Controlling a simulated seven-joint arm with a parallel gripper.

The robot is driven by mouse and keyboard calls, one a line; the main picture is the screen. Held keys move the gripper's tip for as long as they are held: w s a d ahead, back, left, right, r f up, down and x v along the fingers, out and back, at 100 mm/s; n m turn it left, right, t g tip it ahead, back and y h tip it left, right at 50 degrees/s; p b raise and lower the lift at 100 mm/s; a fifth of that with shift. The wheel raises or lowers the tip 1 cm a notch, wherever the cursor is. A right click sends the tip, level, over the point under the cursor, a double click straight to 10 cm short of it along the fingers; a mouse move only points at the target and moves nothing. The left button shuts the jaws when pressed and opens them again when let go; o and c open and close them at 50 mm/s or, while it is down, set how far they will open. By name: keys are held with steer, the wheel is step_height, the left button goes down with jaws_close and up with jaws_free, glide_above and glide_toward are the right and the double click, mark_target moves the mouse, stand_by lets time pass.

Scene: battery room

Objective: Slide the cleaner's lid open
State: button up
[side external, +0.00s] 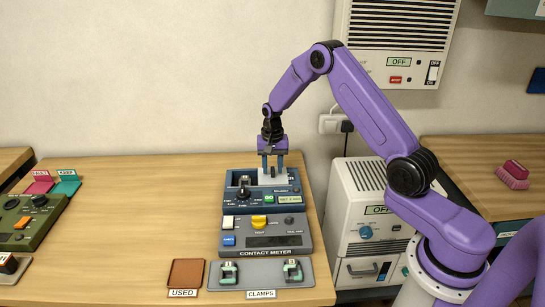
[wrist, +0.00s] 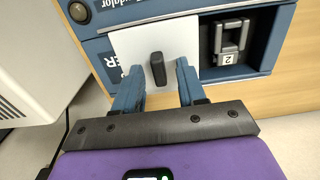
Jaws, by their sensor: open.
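The cleaner (side external: 230,203) is a blue box at the back of the bench. Its lid is a pale flat plate (side external: 265,182), and in the wrist view the lid (wrist: 130,45) carries a dark upright knob (wrist: 158,68). The lid covers part of the cleaner's top; beside it an open dark bay shows a grey clip-like piece marked 2 (wrist: 231,40). My gripper (side external: 272,168) points down over the lid. In the wrist view my gripper's fingers (wrist: 159,80) are apart, one on each side of the knob, with gaps visible.
In front of the cleaner stands a grey contact meter (side external: 265,235), then a clamps tray (side external: 260,282) with two green clamps. A brown used pad (side external: 185,273) lies left. A white cabinet (side external: 365,200) stands close right of the bench. The bench's left middle is clear.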

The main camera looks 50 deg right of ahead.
mark_target(272, 169)
step_height(272, 169, up, 17)
steer(key=shift+r, duration=0.15)
stand_by(0.4)
steer(key=s+a+r+n, duration=0.3)
steer(key=s+a+n, duration=0.7)
steer(key=s+a, duration=0.5)
steer(key=s+f+n, duration=0.2)
steer(key=s+n, duration=0.9)
steer(key=s, duration=1.3)
steer(key=shift+s+a+f+n, duration=0.15)
steer(key=shift+a+f+n, duration=0.05)
steer(key=shift+f+n, duration=0.1)
